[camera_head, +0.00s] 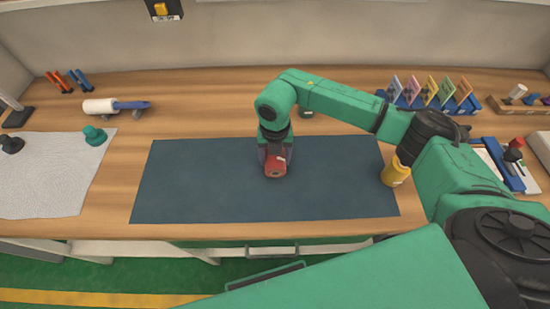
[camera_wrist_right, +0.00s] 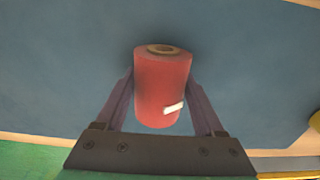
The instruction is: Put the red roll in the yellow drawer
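The red roll (camera_head: 275,165) is over the middle of the dark blue mat (camera_head: 200,185). In the right wrist view the roll (camera_wrist_right: 163,90) has a brown core at its end and a small white label. My right gripper (camera_head: 276,155) reaches down over the mat. In the wrist view its two fingers (camera_wrist_right: 162,78) lie along both sides of the roll, with no clear gap at the tips. I cannot tell whether the roll touches the mat. No yellow drawer is recognizable; a drawer handle (camera_head: 272,250) shows below the table's front edge. My left gripper is not in view.
A yellow roll-like object (camera_head: 395,172) stands at the mat's right edge. A blue rack with coloured cards (camera_head: 428,97) is at the back right. A white roll (camera_head: 100,106) and a grey-white cloth (camera_head: 45,180) are at the left. The mat's left half is clear.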

